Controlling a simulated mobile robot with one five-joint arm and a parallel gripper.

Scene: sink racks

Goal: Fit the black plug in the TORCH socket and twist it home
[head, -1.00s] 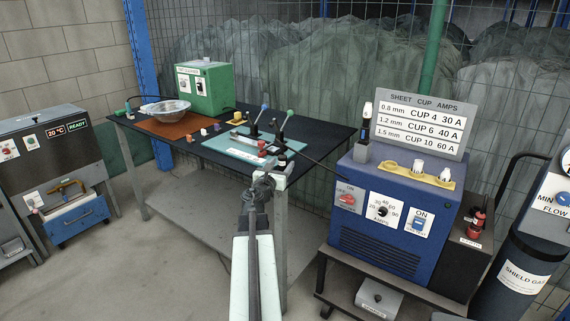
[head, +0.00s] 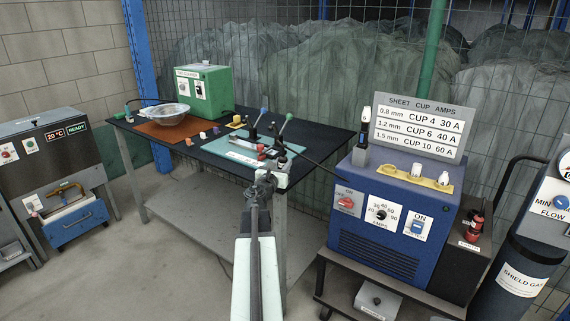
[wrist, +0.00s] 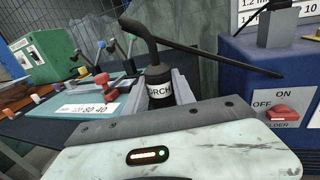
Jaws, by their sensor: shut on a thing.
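The black plug (wrist: 158,82) stands upright between the grey fingers of my gripper (wrist: 162,92) in the wrist view. Its white band reads "ORCH", with the first letter hidden. A black bent cable rises from its top and runs off to the right. In the head view my gripper (head: 272,180) is at the bench's front right corner, with the dark plug (head: 281,160) at its tip. My gripper is shut on the plug. The blue power unit (head: 385,238) stands to the right, apart from the plug. I cannot make out a TORCH socket in either view.
The dark bench (head: 205,148) carries a teal mat (head: 290,143), levers and a green box (head: 203,87). A red fitting (head: 475,222) is at the power unit's right side. A gas cylinder (head: 515,265) stands farther right. A gap separates the bench and power unit.

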